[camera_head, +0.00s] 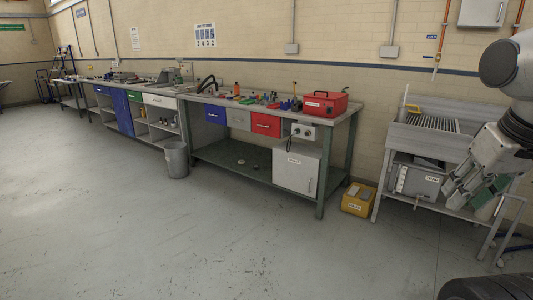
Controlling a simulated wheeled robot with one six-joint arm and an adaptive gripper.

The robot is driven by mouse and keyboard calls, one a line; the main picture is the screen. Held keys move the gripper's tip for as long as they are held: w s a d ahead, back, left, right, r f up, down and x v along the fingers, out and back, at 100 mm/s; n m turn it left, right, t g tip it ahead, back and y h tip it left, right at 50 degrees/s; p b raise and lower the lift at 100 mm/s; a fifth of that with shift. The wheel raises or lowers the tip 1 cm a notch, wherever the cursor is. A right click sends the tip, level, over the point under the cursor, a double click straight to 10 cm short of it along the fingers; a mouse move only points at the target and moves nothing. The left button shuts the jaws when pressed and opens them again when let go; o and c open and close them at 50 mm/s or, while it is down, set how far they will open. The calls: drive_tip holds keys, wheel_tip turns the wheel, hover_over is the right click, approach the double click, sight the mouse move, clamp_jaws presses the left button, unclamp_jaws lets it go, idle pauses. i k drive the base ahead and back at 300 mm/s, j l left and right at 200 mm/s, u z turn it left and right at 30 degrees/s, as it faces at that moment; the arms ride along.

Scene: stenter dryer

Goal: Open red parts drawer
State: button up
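The red parts drawer (265,124) sits under the top of the green-framed workbench, in the middle of the picture. Its front carries a small pale label and looks flush with the grey drawer (238,118) beside it, so it appears closed. My gripper (467,199) hangs at the right edge, in front of the metal sink stand and well to the right of the drawer. Its fingers point down and left and look spread apart, with nothing seen between them. The gripper is far from the drawer and not touching it.
A blue drawer (215,114) is left of the grey one. A red toolbox (325,104) stands on the bench top. A white cabinet (297,170) is below, a yellow box (358,199) beside the leg. A grey bin (175,159) stands left. The floor (210,235) in front is clear.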

sight(265, 124)
drive_tip(key=i, duration=2.15)
drive_tip(key=i+l+u, duration=0.1)
drive_tip(key=i+u, duration=0.2)
drive_tip(key=i, duration=0.2)
drive_tip(key=i+l+u, duration=0.25)
drive_tip(key=i, duration=0.3)
drive_tip(key=i+l+u, duration=0.3)
drive_tip(key=i, duration=0.2)
drive_tip(key=i+l+u, duration=0.3)
drive_tip(key=i+l, duration=0.05)
drive_tip(key=i, duration=0.1)
